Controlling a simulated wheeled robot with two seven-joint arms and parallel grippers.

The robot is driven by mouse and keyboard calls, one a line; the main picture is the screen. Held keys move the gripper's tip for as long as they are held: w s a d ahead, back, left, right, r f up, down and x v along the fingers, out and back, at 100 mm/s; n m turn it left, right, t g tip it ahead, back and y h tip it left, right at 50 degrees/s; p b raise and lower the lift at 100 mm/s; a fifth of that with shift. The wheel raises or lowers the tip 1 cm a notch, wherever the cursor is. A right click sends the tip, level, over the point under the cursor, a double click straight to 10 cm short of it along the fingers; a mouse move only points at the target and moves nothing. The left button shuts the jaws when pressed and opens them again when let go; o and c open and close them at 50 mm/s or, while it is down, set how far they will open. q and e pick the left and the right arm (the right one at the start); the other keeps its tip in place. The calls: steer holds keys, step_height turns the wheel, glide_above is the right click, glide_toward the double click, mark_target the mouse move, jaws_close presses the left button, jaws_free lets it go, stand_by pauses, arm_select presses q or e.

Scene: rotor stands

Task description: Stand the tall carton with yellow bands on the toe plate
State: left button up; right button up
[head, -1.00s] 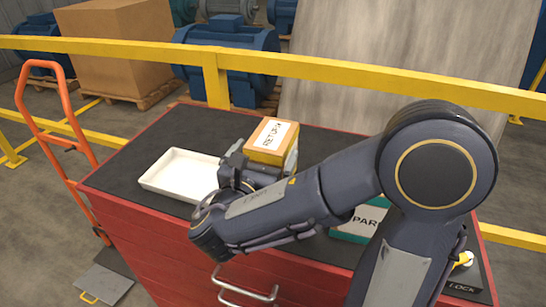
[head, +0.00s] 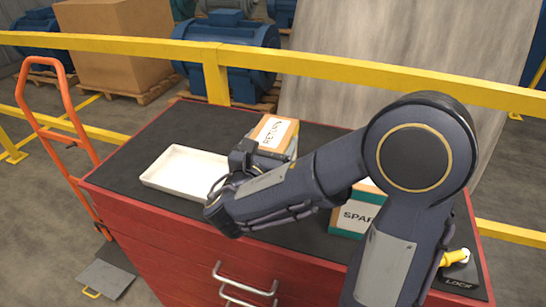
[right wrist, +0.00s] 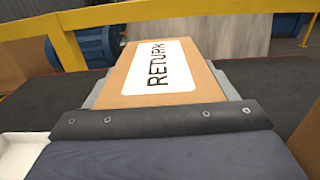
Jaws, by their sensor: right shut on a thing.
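A brown carton (head: 274,134) labelled RETURN is at the cabinet's middle, partly hidden by my right arm; its bands cannot be made out clearly now. My right gripper (head: 264,157) is shut on it, its fingers on either side. In the right wrist view the carton (right wrist: 160,78) stands between the jaws with its label showing. I cannot tell whether its base clears the top. The grey toe plate (head: 108,275) of the orange hand truck (head: 62,140) lies low at the left and looks bare. My left gripper is not in view.
A white tray (head: 150,182) sits left of the carton on the red cabinet (head: 135,225). A SPARE carton with teal bands (head: 348,219) is partly behind my arm. A yellow knob (head: 455,257) is at the right. A yellow rail (head: 330,70) runs behind.

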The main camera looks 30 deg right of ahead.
steer(key=c, duration=0.7)
steer(key=shift+r, duration=0.15)
